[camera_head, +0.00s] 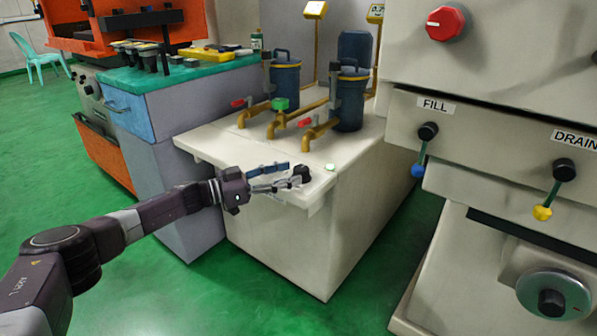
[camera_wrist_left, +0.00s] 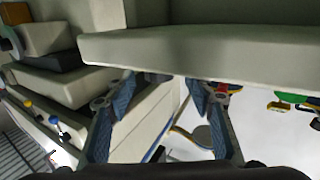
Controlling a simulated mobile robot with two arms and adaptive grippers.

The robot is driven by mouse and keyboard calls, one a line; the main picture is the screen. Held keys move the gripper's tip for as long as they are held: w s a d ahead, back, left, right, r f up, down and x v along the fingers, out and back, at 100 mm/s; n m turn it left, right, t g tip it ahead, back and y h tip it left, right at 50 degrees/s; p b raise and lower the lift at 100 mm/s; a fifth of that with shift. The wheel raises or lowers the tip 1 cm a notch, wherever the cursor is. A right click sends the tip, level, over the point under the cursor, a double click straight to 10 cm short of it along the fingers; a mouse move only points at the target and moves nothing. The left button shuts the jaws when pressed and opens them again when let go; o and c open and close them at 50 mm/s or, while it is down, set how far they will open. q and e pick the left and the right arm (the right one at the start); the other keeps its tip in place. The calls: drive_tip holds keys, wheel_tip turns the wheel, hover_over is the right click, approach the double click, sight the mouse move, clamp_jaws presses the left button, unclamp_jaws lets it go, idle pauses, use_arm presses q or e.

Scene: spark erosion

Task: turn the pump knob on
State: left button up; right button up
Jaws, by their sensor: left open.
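The pump knob appears to be the small black knob (camera_head: 301,174) on the front edge of the cream pump cabinet (camera_head: 290,235), in the head view. My left gripper (camera_head: 287,176) is open, its fingers reaching right at the cabinet's front edge. The fingertips are close to the knob; I cannot tell whether they touch it. A small pale green light or button (camera_head: 330,167) sits just right of the knob. In the left wrist view the open fingers (camera_wrist_left: 163,84) show nothing held between them, and I cannot make out the knob. My right gripper is not in view.
Blue filter canisters (camera_head: 349,100) and brass pipes with red (camera_head: 305,122) and green (camera_head: 280,104) handles stand behind on the cabinet. The machine at right has a red knob (camera_head: 446,22) and fill (camera_head: 428,132) and drain (camera_head: 564,170) levers. Green floor lies between.

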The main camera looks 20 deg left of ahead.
use_arm(q)
drive_tip(key=v, duration=0.7)
drive_tip(key=shift+s+a, duration=0.1)
